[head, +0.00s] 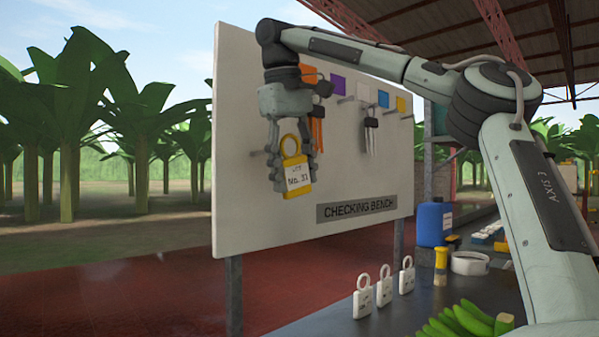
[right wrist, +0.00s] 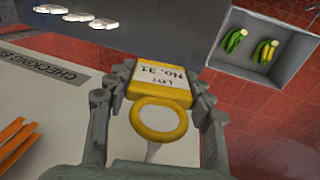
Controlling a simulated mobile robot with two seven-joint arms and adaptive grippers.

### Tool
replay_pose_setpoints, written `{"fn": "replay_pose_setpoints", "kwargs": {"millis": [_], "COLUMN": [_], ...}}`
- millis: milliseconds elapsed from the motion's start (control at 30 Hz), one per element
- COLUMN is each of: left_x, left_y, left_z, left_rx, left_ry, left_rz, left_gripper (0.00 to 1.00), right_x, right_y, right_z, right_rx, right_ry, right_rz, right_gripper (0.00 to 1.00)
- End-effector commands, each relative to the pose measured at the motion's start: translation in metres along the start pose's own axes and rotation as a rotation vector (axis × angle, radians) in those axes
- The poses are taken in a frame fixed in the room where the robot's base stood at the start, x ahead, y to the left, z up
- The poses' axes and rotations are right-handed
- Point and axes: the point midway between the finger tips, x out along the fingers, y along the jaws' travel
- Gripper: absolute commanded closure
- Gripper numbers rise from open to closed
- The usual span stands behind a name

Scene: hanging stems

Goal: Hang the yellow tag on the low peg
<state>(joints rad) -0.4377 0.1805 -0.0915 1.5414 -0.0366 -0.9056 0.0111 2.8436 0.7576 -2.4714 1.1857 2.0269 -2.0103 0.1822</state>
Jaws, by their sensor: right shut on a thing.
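The yellow tag (head: 299,178), with a ring on top and a white label reading "No. 31", hangs upright in my right gripper (head: 293,160), in front of the white board. The gripper's fingers are shut on the tag's sides. The right wrist view also shows the tag (right wrist: 160,85) between the fingers, its ring (right wrist: 158,121) free of them. My left gripper is out of view.
The board (head: 240,230) carries coloured squares, more pegs (head: 347,99), orange strips (head: 317,128) and a "CHECKING BENCH" sign (head: 357,208). Several white tags (head: 384,287), a blue container (head: 434,222), a yellow-capped bottle (head: 440,265) and green bananas (head: 465,322) are on the bench.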

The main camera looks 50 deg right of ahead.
Motion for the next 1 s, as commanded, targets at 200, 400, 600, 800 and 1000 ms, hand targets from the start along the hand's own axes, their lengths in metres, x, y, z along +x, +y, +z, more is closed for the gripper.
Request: {"fn": "replay_pose_setpoints", "kwargs": {"millis": [200,400,600,800,1000], "left_x": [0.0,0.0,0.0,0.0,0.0], "left_y": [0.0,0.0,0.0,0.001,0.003], "left_z": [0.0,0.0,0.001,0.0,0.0], "left_rx": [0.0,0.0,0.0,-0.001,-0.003], "left_ry": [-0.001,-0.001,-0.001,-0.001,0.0], "left_rz": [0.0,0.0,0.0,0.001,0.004], "left_gripper": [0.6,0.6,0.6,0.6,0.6], "right_x": [0.002,0.004,0.005,0.007,0.008], "right_y": [0.0,-0.001,-0.001,-0.001,-0.002], "right_z": [-0.014,-0.026,-0.038,-0.05,-0.061], "right_rx": [0.001,0.0,0.001,0.0,0.0], "right_ry": [0.0,0.0,0.0,0.0,0.0], "right_rz": [0.001,0.001,0.001,0.001,0.0], "right_gripper": [0.64,0.64,0.64,0.64,0.64]}}
